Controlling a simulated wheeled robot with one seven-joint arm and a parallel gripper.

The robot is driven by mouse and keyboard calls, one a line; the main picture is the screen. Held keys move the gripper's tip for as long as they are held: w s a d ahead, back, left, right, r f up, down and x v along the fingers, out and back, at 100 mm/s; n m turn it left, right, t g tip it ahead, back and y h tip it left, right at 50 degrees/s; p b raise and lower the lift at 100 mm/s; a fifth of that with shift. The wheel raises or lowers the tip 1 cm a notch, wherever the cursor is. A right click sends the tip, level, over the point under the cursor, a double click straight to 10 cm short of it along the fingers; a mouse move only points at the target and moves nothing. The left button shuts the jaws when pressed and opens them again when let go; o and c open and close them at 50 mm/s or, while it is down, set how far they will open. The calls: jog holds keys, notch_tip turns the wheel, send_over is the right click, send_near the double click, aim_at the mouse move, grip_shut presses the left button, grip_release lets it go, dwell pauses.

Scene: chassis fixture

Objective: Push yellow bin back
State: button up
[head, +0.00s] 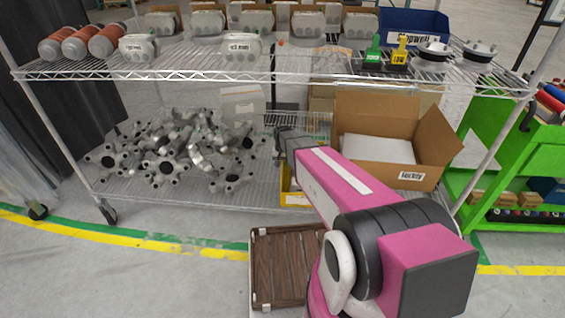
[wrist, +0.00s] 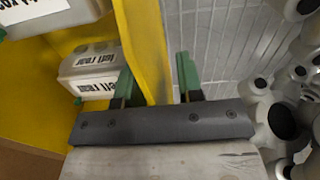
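The yellow bin (head: 295,198) is on the lower wire shelf, mostly hidden behind my arm in the head view. In the wrist view its yellow wall (wrist: 145,45) runs between my gripper's green fingers. My gripper (wrist: 157,85) is open and straddles this wall, with one finger on the inner side and one on the outer side. A gap shows between the wall and the right finger. A white part labelled "left rear" (wrist: 90,72) lies inside the bin. In the head view the fingertips are hidden.
Grey branched parts (head: 185,150) are heaped left of the bin, close to my gripper in the wrist view (wrist: 275,120). An open cardboard box (head: 385,150) stands right of it. The upper shelf (head: 270,70) is overhead. A green cart (head: 500,150) stands at right.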

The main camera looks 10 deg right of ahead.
jog(key=shift+c, duration=0.3)
grip_shut()
